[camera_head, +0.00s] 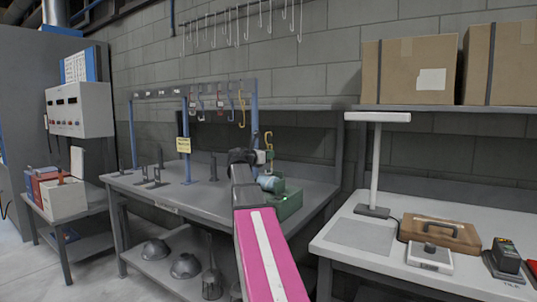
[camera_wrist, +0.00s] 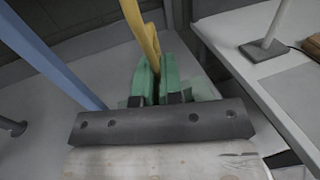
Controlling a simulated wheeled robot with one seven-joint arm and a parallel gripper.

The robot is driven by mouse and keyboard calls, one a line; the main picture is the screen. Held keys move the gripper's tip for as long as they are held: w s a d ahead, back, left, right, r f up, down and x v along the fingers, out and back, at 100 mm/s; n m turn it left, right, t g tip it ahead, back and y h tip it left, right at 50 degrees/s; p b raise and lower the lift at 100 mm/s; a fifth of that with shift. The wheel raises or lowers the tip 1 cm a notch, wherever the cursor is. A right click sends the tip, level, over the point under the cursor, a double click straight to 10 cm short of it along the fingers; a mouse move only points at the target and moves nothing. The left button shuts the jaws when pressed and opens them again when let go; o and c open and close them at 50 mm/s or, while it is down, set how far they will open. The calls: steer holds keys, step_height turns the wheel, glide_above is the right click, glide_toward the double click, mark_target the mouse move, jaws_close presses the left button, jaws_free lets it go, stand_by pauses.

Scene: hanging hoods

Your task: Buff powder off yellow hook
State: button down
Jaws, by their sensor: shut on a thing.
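A yellow hook (camera_wrist: 146,35) stands between the green fingers of my gripper (camera_wrist: 154,78), which is shut on it. In the head view the held yellow hook (camera_head: 269,141) sticks up beyond my gripper (camera_head: 262,158), above the bench. Its lower end is hidden by the fingers. Just below is a green bench machine (camera_head: 289,204) with a pale blue-grey round part (camera_head: 270,183), perhaps the buffing wheel. I cannot tell whether the hook touches it. Powder on the hook is too small to make out.
Another yellow hook (camera_head: 241,109) hangs on the rack with several dark and red hooks. A blue rack post (camera_wrist: 55,55) stands left of my gripper. Dark stands (camera_head: 158,160) occupy the bench's left. A white side table (camera_head: 440,222) is at right.

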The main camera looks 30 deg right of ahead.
steer(key=shift+f, duration=0.25)
stand_by(0.8)
steer(key=shift+r, duration=0.1)
stand_by(2.1)
steer(key=shift+r, duration=2.9)
